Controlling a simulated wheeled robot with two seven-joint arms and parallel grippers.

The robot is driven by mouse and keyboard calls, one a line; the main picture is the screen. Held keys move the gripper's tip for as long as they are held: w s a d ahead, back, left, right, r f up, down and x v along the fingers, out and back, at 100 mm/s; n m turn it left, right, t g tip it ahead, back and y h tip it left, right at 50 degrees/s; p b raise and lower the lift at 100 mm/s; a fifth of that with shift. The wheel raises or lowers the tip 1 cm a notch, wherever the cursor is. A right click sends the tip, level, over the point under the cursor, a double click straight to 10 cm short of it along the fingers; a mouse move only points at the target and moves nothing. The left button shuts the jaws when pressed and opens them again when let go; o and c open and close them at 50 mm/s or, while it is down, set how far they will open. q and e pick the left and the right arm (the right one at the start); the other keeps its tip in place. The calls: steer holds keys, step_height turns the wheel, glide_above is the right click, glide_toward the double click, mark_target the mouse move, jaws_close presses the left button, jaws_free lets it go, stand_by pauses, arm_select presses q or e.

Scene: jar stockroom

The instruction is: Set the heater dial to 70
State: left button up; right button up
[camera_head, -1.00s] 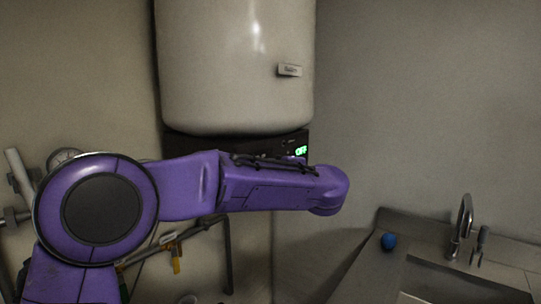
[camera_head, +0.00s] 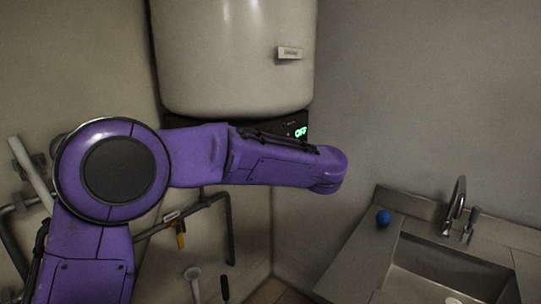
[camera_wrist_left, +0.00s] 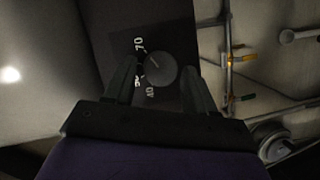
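The heater (camera_head: 235,50) is a large white tank with a dark control panel (camera_head: 293,130) under it and a green display reading OFF. In the left wrist view, a round dark dial (camera_wrist_left: 160,69) sits on the black panel face, with white numbers around it, including 70 and 40. I cannot tell its exact setting. My left gripper (camera_wrist_left: 160,92) is open, with one finger on each side of the dial and gaps visible between fingers and dial. In the head view my left arm hides the dial and the gripper. My right gripper is not in view.
A metal sink (camera_head: 440,270) with a tap (camera_head: 456,200) stands at the right, with a blue ball-like object (camera_head: 383,218) on its counter. Pipes (camera_head: 228,230) and a yellow-handled valve (camera_head: 180,236) are on the wall below the heater.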

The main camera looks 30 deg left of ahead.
arm_select(q)
steer(key=shift+o, duration=0.3)
steer(key=b+v, duration=0.3)
steer(key=v, duration=0.7)
steer(key=shift+d, duration=0.2)
steer(key=shift+s, duration=0.1)
